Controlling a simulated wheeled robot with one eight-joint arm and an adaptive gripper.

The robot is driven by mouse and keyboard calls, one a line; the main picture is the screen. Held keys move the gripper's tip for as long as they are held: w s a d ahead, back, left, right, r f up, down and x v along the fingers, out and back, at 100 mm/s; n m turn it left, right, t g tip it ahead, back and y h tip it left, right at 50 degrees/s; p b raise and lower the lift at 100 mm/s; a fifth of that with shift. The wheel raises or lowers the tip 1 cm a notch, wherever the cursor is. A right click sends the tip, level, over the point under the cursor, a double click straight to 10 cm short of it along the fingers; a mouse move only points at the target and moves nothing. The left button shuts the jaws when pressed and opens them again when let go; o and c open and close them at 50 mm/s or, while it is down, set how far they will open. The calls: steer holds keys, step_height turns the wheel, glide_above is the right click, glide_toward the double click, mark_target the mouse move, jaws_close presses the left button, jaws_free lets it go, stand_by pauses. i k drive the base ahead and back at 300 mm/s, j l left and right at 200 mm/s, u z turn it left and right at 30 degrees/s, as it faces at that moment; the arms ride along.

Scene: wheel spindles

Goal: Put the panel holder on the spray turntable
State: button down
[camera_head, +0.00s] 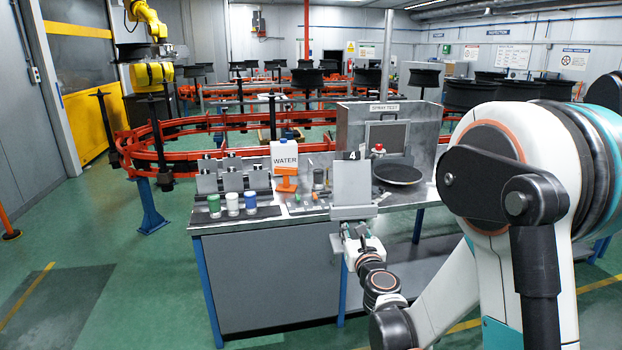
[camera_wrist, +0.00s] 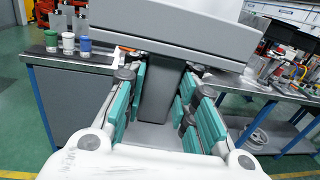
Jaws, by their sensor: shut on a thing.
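The panel holder (camera_head: 351,186) is a grey upright plate with a dark "4" tag at its top. It shows in front of the bench's near edge in the head view. My gripper (camera_head: 357,231) is below it, with its teal fingers shut on the holder's lower part. In the wrist view, the holder's wide grey base (camera_wrist: 170,32) and dark stem (camera_wrist: 161,95) show, with the stem between the fingers. The spray turntable (camera_head: 398,173) is a round black disc on the bench, to the right of and behind the holder. It looks empty.
The spray test booth (camera_head: 352,121) stands behind the turntable, with a red button in front. A water jug (camera_head: 284,156), an orange tool, several capped jars (camera_head: 232,204) and grey racks occupy the bench's left part. Small items lie beside the held panel.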

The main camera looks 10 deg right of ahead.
mark_target(398, 172)
steer(key=i, duration=1.45)
